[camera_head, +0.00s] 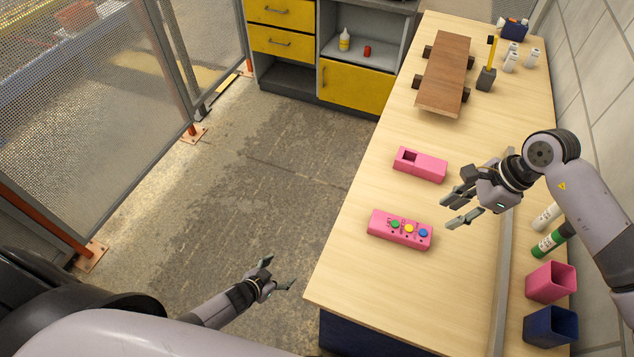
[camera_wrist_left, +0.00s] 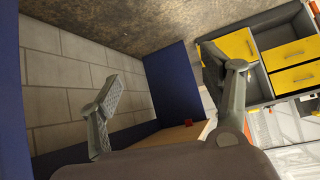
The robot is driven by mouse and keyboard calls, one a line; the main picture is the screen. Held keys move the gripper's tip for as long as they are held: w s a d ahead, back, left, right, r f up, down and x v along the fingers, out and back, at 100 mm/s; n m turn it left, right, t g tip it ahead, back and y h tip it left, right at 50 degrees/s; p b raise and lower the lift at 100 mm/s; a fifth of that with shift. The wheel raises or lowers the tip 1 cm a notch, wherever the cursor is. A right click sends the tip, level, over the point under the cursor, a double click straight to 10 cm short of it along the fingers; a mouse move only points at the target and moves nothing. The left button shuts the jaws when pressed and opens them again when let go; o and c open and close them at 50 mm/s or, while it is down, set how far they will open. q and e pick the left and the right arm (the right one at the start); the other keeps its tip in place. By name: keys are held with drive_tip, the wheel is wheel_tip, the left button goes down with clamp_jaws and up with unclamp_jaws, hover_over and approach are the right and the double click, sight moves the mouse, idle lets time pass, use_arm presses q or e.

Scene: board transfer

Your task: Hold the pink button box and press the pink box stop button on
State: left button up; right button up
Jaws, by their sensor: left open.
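The pink button box (camera_head: 398,240) lies on the near part of the wooden table. Its top has a green button (camera_head: 395,224), a yellow button (camera_head: 409,229) and a blue button (camera_head: 423,233); the labels are too small to read. My left gripper (camera_head: 278,274) is open and empty, off the table's left edge and well away from the box. Its spread fingers also show in the left wrist view (camera_wrist_left: 155,98). My right gripper (camera_head: 450,211) is open and empty above the table, to the right of the button box and apart from it.
Another pink box (camera_head: 420,165) with a dark opening lies behind the button box. A brown board (camera_head: 445,75) rests on dark blocks farther back. A pink cup (camera_head: 551,283), a blue cup (camera_head: 551,326) and a green-labelled bottle (camera_head: 550,242) line the right side.

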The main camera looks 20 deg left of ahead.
sight(381, 220)
use_arm(q)
drive_tip(key=w+d+r+m+t+h, duration=0.1)
drive_tip(key=w+d+r+m+h, duration=0.25)
drive_tip(key=w+r, duration=0.55)
drive_tip(key=w+d+r+m+t+h, duration=0.1)
drive_tip(key=w+d+r+m+h, duration=0.15)
drive_tip(key=w+r+h, duration=0.6)
drive_tip(key=s+d+r+m+g+y, duration=0.1)
drive_tip(key=s+r+m+g, duration=0.25)
drive_tip(key=r+g, duration=0.35)
drive_tip(key=s+d+r+m+g, duration=0.15)
drive_tip(key=r+m+g, duration=0.35)
drive_tip(key=r, duration=0.5)
drive_tip(key=shift+n, duration=0.25)
drive_tip(key=x, duration=1.7)
drive_tip(key=shift+d+f, duration=0.2)
drive_tip(key=shift+f, duration=0.05)
use_arm(e)
drive_tip(key=shift+d, duration=0.1)
use_arm(q)
drive_tip(key=shift+c, duration=0.3)
drive_tip(key=c, duration=1.3)
use_arm(e)
clamp_jaws()
